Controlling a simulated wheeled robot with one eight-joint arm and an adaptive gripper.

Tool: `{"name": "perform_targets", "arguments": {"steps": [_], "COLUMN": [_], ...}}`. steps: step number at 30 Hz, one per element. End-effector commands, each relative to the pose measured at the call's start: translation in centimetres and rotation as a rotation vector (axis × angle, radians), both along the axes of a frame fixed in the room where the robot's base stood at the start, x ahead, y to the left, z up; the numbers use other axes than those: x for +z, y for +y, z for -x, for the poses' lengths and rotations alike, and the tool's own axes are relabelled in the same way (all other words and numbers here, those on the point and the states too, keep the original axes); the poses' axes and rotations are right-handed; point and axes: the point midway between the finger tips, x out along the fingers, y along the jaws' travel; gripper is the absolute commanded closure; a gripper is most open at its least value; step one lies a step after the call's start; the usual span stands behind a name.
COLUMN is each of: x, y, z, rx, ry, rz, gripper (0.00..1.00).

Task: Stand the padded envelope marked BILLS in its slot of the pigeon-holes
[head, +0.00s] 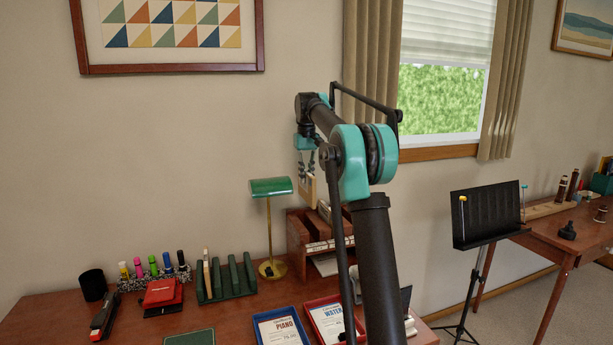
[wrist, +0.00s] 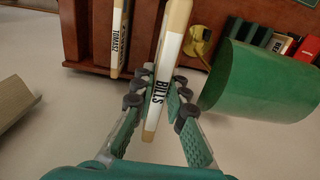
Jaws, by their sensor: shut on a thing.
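The padded envelope marked BILLS (wrist: 166,62) is tan with a white label edge. My gripper (wrist: 160,92) is shut on it, with one finger on each side. In the head view my gripper (head: 306,170) holds the envelope (head: 308,191) upright, just above the wooden pigeon-holes (head: 297,232).
A green-shaded brass lamp (head: 270,187) stands close left of the pigeon-holes; its shade (wrist: 265,82) is right of my gripper in the wrist view. A green rack (head: 228,280), a blue tray (head: 259,335) and a red tray (head: 312,333) are on the desk.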

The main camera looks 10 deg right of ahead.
Motion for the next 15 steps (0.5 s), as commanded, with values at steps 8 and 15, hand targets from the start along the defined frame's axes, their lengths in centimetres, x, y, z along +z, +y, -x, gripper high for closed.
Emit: {"name": "perform_targets", "arguments": {"steps": [8,15], "x": [-2.3,-4.5], "y": [0.0,0.0], "z": [0.0,0.0], "rx": [0.0,0.0], "ry": [0.0,0.0], "rz": [0.0,0.0], "gripper": [1.0,1.0]}}
